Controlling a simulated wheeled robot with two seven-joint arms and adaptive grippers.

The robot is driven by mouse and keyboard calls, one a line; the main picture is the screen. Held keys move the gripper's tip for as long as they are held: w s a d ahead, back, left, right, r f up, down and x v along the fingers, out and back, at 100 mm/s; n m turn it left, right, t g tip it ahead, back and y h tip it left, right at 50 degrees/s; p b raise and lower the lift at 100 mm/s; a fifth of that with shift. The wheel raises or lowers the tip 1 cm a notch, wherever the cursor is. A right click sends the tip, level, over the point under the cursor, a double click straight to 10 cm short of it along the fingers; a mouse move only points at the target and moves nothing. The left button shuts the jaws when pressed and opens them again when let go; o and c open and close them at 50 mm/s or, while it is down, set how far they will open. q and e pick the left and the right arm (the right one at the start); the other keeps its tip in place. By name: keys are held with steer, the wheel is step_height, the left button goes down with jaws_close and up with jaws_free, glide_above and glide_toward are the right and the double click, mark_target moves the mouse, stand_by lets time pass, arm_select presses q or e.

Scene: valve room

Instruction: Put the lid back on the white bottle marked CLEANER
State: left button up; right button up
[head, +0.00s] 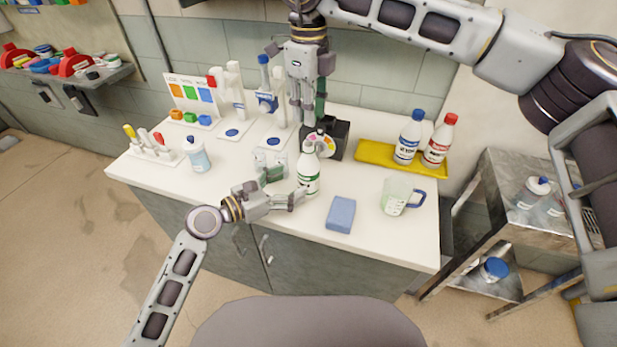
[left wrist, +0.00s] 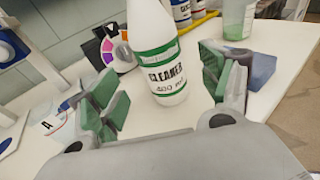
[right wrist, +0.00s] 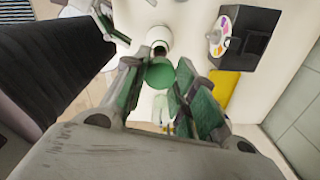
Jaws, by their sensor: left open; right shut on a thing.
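The white CLEANER bottle (head: 309,178) stands upright near the middle of the bench; its green-banded label shows in the left wrist view (left wrist: 158,60). My left gripper (head: 285,183) is open, low beside the bottle, its fingers to either side; I see no grip on it. My right gripper (head: 308,112) points down above the bottle. In the right wrist view it is shut on a round green lid (right wrist: 160,74). The bottle's bare white neck (right wrist: 159,41) shows beyond the lid, offset from it. The lid is apart from the neck.
A black box with a colour wheel (head: 325,141) stands just behind the bottle. A blue sponge (head: 341,214) and a measuring jug (head: 398,196) are to its right. A yellow tray (head: 375,156) holds blue-capped and red-capped bottles.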

mark_target(300, 179)
arm_select(q)
steer(key=shift+x, duration=3.45)
steer(key=c, duration=1.5)
steer(key=shift+c, duration=0.2)
arm_select(e)
steer(key=shift+f, duration=2.5)
steer(key=shift+f, duration=0.1)
steer(key=shift+f, duration=0.8)
steer(key=shift+f, duration=0.55)
arm_select(q)
jaws_close()
